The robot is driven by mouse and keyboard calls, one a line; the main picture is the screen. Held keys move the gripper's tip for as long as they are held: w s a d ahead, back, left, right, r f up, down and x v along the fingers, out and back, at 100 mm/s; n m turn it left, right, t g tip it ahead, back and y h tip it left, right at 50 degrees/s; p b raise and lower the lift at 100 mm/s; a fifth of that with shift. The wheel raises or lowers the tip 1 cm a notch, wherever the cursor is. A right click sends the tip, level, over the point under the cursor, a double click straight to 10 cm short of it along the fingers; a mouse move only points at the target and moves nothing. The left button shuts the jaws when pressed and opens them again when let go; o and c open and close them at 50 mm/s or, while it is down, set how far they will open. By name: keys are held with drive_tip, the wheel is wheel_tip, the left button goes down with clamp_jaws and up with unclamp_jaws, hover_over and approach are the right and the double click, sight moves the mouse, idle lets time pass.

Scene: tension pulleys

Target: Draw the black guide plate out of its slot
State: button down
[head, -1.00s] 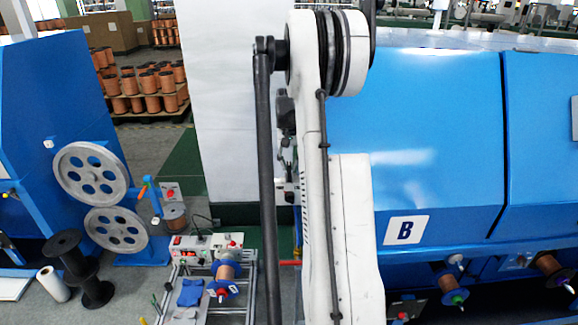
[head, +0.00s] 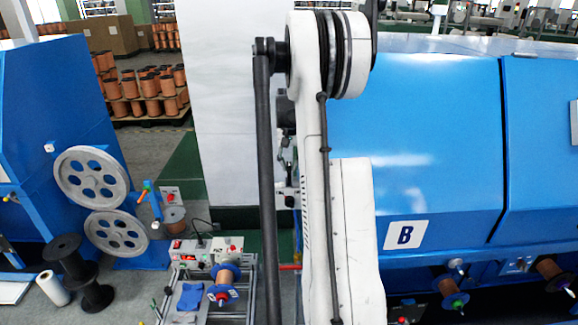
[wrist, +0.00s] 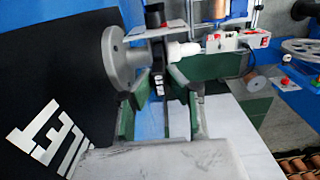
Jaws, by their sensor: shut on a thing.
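In the wrist view my gripper (wrist: 160,74) reaches away from the camera, its two fingers closing in toward each other. They are shut on a narrow dark piece with small white marks, which looks like the black guide plate (wrist: 157,84). A grey flanged wheel (wrist: 116,53) with a pale shaft stands just beyond the fingertips. The slot cannot be made out, and I cannot tell how much of the plate sits in it. In the head view my arm hides the gripper and the plate.
A copper spool on a blue flange (head: 224,283) sits on a metal-framed bench at lower left. Two grey pulleys (head: 90,178) stand left of it. A large blue machine (head: 430,150) fills the right. A dark panel with white lettering (wrist: 45,90) is close on the wrist view's left.

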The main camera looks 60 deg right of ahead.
drive_tip(key=shift+r, duration=0.15)
drive_tip(key=shift+r+p, duration=0.4)
drive_tip(key=shift+r, duration=0.55)
drive_tip(key=shift+r, duration=0.15)
drive_tip(key=shift+r+p, duration=0.65)
drive_tip(key=shift+r, duration=1.2)
